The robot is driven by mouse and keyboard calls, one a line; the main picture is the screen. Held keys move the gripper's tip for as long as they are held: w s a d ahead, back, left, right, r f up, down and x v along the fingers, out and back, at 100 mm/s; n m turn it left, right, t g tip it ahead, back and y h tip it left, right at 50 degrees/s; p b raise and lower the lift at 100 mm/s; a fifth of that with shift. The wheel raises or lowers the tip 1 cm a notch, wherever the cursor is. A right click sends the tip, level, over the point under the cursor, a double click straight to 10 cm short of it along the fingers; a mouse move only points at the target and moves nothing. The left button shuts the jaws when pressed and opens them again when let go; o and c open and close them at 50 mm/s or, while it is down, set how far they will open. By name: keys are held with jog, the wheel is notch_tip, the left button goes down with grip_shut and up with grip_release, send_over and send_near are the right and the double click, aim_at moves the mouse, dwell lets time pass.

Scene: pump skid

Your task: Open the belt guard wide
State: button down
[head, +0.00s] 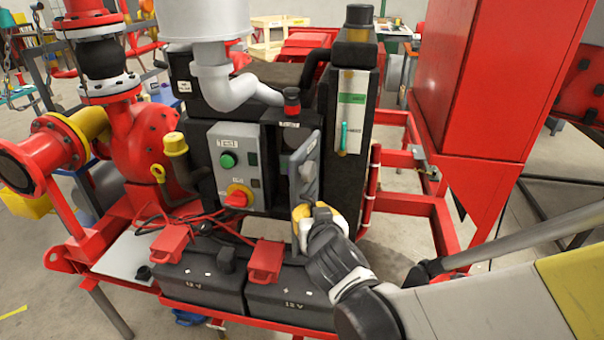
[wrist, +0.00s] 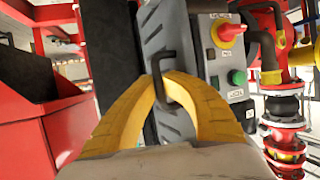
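The belt guard (head: 306,172) is a grey slotted panel on the front of the black engine, right of the control box. In the head view it stands swung out at an angle, with a dark opening at its left. In the wrist view the guard (wrist: 172,120) fills the middle, with a black bar handle (wrist: 158,62) on it. My gripper (head: 312,212) is at the guard's lower part. In the wrist view the yellow fingers of my gripper (wrist: 163,82) come together around the handle, one on each side. The head view partly hides this grip behind my wrist.
The grey control box (head: 232,165) with a green button and red knob stands close left of the guard. Two black batteries (head: 245,285) with red terminal covers sit below. A red cabinet (head: 470,80) stands at the right. Red frame rails run around the skid.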

jog(key=shift+s+d+f, duration=0.1)
jog(key=shift+s+d, duration=0.05)
jog(key=shift+d, duration=0.35)
jog(key=c, duration=1.5)
grip_release()
jog(key=a+v, duration=0.1)
jog(key=v, duration=1.1)
jog(key=shift+d, duration=0.45)
